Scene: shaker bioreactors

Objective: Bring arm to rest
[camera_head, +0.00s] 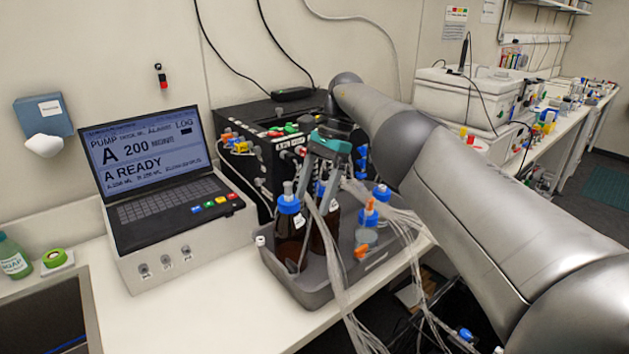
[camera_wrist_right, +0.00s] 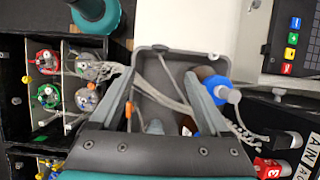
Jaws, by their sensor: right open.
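My right arm comes in from the right in the head view. Its gripper (camera_head: 314,225), with a teal body, points down over a grey tray (camera_head: 300,288) on the bench. The tray holds brown bottles with blue caps, one of them a bottle (camera_head: 289,240) at the front left. In the right wrist view the two fingers of the right gripper (camera_wrist_right: 158,88) are apart, with the grey tray (camera_wrist_right: 150,60) beyond them. A blue-capped bottle (camera_wrist_right: 212,118) stands beside one finger; whether they touch I cannot tell. My left gripper is in neither view.
A laptop-like pump console (camera_head: 150,165) stands left of the tray. A black unit (camera_head: 240,120) with coloured fittings stands behind it. Clear tubes (camera_head: 340,290) hang over the tray's front edge. A green-capped bottle (camera_head: 12,258) is at far left. The bench front (camera_head: 205,310) is bare.

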